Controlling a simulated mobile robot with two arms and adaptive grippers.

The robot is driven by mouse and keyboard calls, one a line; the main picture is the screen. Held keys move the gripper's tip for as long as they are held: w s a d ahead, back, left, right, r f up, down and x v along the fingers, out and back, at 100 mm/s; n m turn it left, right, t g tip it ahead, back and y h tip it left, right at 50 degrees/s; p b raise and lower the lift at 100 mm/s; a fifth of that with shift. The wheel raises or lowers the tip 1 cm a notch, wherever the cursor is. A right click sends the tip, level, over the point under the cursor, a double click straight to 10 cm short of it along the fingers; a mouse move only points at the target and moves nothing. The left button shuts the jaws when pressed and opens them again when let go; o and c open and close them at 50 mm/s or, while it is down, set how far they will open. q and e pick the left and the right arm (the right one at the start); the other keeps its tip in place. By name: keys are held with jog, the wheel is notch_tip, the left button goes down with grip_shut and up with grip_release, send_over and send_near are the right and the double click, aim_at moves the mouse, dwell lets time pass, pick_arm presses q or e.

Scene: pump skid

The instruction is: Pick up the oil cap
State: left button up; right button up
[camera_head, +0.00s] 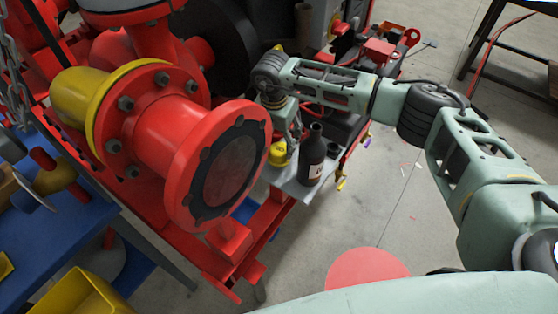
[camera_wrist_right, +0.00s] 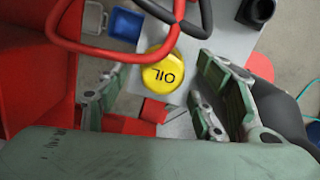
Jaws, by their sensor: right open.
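The yellow oil cap (camera_wrist_right: 163,77), marked OIL, shows in the right wrist view between my right gripper's two fingers, a little beyond their tips. In the head view the oil cap (camera_head: 278,153) sits on the grey shelf (camera_head: 292,188) beside a dark bottle. My right gripper (camera_head: 283,133) reaches down from above, right over the cap. I cannot tell from these views whether the fingertips touch the cap. My left gripper is in neither view.
A dark bottle (camera_head: 312,154) stands on the shelf just right of the cap. The large red flanged pipe (camera_head: 222,165) is close on the left. Red and black hoses (camera_wrist_right: 120,50) cross near the cap. A yellow bin (camera_head: 85,293) is at the lower left.

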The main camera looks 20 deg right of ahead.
aim_at(278, 148)
jog(key=f+b, duration=0.1)
jog(key=f, duration=0.1)
jog(key=f+b, duration=0.1)
jog(key=f, duration=0.1)
jog(key=shift+s+a+f, duration=0.1)
jog(key=shift+s+f, duration=0.05)
jog(key=shift+s, duration=0.05)
jog(key=shift+f+b, duration=0.3)
jog(key=shift+b, duration=0.1)
jog(key=shift+w+r, duration=0.1)
jog(key=shift+c, duration=0.2)
jog(key=c, duration=1.3)
jog(key=shift+o, duration=0.2)
jog(key=shift+r, duration=0.1)
notch_tip(278, 148, up, 10)
jog(key=p, duration=0.6)
jog(key=shift+p, duration=0.35)
